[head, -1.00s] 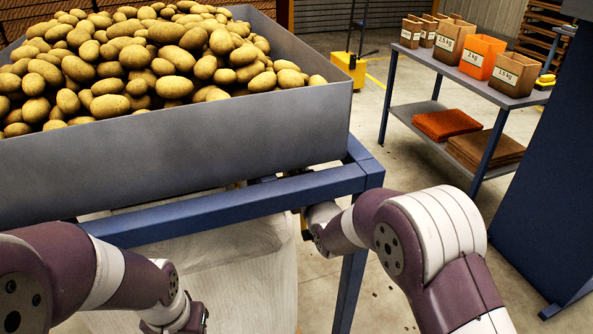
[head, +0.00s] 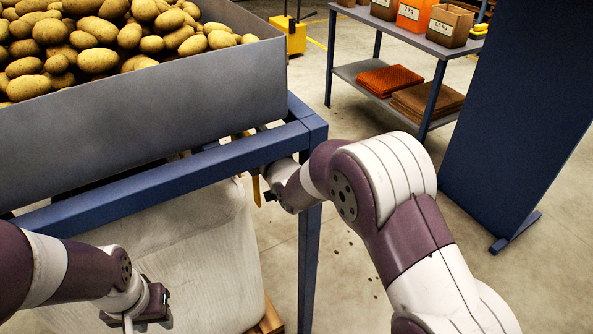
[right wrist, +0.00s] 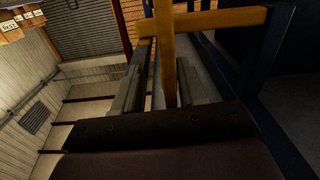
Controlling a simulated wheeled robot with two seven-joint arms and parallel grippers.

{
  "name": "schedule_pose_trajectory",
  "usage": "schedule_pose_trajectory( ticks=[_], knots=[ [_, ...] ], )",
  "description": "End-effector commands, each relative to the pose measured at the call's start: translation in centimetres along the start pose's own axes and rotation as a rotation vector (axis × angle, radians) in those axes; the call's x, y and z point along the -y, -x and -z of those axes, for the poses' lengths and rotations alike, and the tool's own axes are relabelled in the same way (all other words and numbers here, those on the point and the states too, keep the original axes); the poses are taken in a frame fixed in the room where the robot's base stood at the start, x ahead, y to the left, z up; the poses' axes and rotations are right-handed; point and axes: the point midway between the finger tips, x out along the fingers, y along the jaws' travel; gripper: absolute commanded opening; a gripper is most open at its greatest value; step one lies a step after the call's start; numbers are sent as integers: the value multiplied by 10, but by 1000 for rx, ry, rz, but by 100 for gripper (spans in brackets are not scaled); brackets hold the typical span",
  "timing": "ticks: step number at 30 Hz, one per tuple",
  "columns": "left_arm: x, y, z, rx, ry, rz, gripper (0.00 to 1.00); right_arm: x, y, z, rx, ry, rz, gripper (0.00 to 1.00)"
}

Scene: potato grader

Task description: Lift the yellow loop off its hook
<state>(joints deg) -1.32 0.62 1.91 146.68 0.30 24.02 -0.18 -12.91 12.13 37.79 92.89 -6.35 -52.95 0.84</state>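The yellow loop (head: 256,188) shows in the head view as a thin upright yellow strip beside my right wrist, just under the blue frame's corner. In the right wrist view the loop (right wrist: 167,50) is an upright orange-yellow strip meeting a crossbar of similar colour. The strip runs down between the two fingers of my right gripper (right wrist: 162,88). A narrow gap shows on the strip's left side, so the fingers look open around it. The hook cannot be made out. My left gripper (head: 146,318) points down at the lower left of the head view, apparently open and empty.
A grey bin (head: 150,110) of potatoes sits on the blue frame (head: 170,182), above a whitish sack (head: 205,250). A blue panel (head: 500,120) stands at the right. A shelf table (head: 400,35) with boxes is behind.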

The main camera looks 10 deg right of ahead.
Motion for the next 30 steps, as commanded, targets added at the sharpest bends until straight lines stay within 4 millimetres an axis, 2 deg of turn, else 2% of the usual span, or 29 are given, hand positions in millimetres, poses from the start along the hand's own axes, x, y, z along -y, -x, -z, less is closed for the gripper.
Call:
schedule_pose_trajectory(
  ticks=[5, 6, 20, 25, 30],
  knots=[
    [0, 11, 1, 0, 0, 0, 39, 20, 0, 5, 0, 0, 5, 40],
    [0, 11, 2, -1, 0, 0, 39, 25, 4, 5, -1, 0, 3, 40],
    [0, 4, 0, 0, 0, 0, 39, 23, 131, 1, 3, 0, -1, 40],
    [0, 5, 1, 0, 0, 0, 39, 17, 140, -46, 276, -13, -13, 40],
    [0, 8, 1, 0, 0, 0, 39, 11, 165, -83, 534, -30, -29, 40]
  ],
)
